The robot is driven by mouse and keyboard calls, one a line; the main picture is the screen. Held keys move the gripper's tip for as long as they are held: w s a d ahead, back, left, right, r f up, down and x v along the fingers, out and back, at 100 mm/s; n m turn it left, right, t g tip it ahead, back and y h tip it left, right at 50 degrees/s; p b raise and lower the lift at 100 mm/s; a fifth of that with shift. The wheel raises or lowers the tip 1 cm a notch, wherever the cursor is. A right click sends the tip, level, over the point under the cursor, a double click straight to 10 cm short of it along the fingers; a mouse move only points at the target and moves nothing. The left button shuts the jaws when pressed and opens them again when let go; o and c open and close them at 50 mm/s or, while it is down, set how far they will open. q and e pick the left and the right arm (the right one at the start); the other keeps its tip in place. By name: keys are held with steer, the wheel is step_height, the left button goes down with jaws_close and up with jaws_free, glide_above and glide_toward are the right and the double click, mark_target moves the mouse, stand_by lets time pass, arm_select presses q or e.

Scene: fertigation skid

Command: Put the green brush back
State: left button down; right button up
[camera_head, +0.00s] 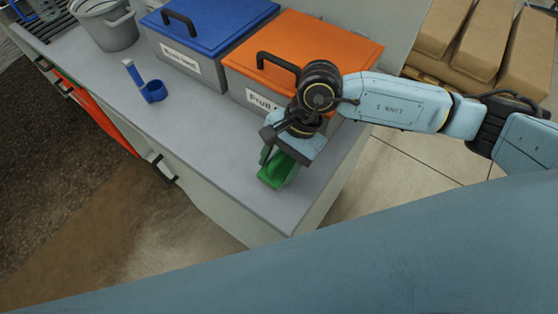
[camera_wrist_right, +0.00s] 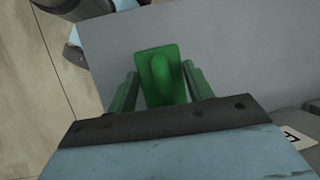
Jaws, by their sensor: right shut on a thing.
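The green brush (camera_head: 276,171) is at the front right end of the grey bench top. My right gripper (camera_head: 287,150) is above it and shut on it, hiding its upper part. In the right wrist view the brush (camera_wrist_right: 160,78) shows as a flat green plate with a raised rounded ridge, between the jaws of my right gripper (camera_wrist_right: 162,88). I cannot tell whether the brush touches the bench top. My left gripper is not in view.
An orange-lidded bin (camera_head: 325,50) and a blue-lidded bin (camera_head: 215,24) stand along the bench (camera_head: 190,130). A blue scoop (camera_head: 152,91) and a grey bucket (camera_head: 108,27) are further left. Cardboard boxes (camera_head: 490,40) stand beyond. The bench's front middle is clear.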

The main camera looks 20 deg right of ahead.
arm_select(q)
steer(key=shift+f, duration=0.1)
arm_select(e)
steer(key=o, duration=0.9)
steer(key=shift+o, duration=0.2)
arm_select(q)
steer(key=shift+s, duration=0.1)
arm_select(e)
steer(key=shift+r, duration=0.25)
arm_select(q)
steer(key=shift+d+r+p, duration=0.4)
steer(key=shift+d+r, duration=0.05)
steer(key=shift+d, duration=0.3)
arm_select(e)
steer(key=v, duration=1.1)
steer(key=shift+d+r, duration=0.15)
steer(key=shift+r, duration=0.15)
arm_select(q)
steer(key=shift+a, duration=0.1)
arm_select(e)
steer(key=shift+w, duration=0.1)
